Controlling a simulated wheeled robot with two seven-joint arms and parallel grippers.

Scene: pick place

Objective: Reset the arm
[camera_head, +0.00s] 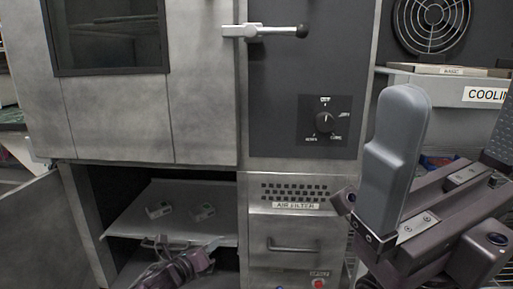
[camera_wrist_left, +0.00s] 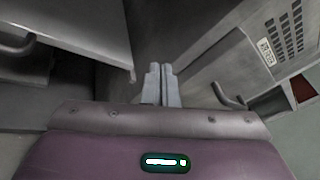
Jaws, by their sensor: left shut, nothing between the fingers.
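My left gripper (camera_head: 160,243) is low in the head view, in front of the open lower compartment of a steel cabinet, near the front edge of a metal shelf. In the left wrist view its two grey fingers (camera_wrist_left: 161,68) are together with nothing between them. My right gripper (camera_head: 397,150) stands large and close at the right of the head view, its grey finger pointing up.
A drawer handle (camera_head: 293,246) is right of the compartment. A lever handle (camera_head: 265,31) juts out above.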

